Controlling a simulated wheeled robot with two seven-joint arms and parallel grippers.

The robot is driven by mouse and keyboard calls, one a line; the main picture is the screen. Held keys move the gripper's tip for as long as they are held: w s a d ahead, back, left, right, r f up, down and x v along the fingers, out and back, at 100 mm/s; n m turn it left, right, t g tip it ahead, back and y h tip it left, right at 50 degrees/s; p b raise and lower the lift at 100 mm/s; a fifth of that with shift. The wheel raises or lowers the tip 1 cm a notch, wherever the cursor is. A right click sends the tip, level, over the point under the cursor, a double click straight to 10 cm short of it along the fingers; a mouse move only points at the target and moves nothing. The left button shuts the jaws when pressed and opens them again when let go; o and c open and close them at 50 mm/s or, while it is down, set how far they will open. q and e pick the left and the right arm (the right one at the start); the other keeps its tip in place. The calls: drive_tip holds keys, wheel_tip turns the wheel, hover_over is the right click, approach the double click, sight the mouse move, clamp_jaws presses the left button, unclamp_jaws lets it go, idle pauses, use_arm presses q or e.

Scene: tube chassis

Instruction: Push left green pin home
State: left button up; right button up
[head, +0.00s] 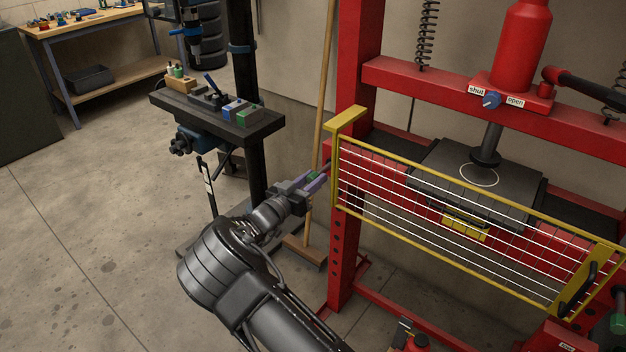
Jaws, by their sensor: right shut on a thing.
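My right gripper (320,176) is shut on a small green pin (315,175) beside the red left post (340,262) of the press. Most of the pin is hidden between the fingers, and I cannot tell how deep it sits in the post. The fingers point right, toward the post and the left end of the yellow guard. Another green piece (618,322) shows at the far right edge, by the right side of the press. My left gripper is not in view.
The yellow guard (440,259) with white bars stands across the press front, close to my fingertips. A broom (322,110) leans behind. A drill press table (225,124) with small parts stands left.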

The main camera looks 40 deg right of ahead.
clamp_jaws()
drive_tip(key=shift+w, duration=0.1)
idle(0.8)
